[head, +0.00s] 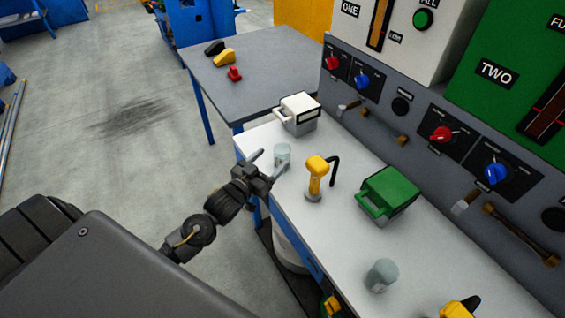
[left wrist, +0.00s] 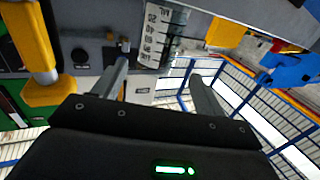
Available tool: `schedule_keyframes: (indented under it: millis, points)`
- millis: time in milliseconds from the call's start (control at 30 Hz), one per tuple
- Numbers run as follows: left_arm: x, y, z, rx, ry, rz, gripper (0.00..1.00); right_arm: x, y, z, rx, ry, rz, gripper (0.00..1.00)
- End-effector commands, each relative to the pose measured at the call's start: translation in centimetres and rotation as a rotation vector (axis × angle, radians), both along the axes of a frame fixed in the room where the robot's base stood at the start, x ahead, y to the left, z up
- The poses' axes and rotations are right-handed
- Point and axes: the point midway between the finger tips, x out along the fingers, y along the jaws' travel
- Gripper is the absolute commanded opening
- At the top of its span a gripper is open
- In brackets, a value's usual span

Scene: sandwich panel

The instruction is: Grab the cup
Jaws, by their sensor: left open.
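A pale, translucent cup (head: 282,153) stands upright near the left edge of the white worktop. My left gripper (head: 270,162) is open, with its two fingers pointing at this cup and their tips close to its near side. I cannot tell whether they touch it. In the left wrist view, the open fingers (left wrist: 159,72) have a greyish cylinder, which looks like the cup (left wrist: 174,42), between and beyond them. A second similar cup (head: 381,276) stands farther right on the worktop. My right gripper is not in view.
A yellow-handled tool (head: 316,178) stands right of the near cup. A white box (head: 298,115) sits behind it and a green box (head: 388,193) to the right. A control panel (head: 410,110) runs along the back. A grey table (head: 255,70) with small coloured blocks stands beyond.

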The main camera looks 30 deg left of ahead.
Motion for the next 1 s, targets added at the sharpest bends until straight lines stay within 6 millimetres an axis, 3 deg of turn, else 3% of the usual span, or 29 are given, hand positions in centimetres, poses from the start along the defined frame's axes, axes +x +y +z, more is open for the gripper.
schedule_keyframes:
  millis: [333, 667, 1000]
  points:
    - [4.3, -1.4, 0.1, -0.001, -0.002, -0.001, 0.72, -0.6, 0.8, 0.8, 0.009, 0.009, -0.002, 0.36]
    - [5.0, -1.5, 0.0, -0.001, -0.001, -0.002, 0.72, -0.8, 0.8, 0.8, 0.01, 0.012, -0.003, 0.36]
    - [5.0, -1.5, -0.1, -0.001, 0.0, -0.002, 0.28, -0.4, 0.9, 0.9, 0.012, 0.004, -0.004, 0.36]
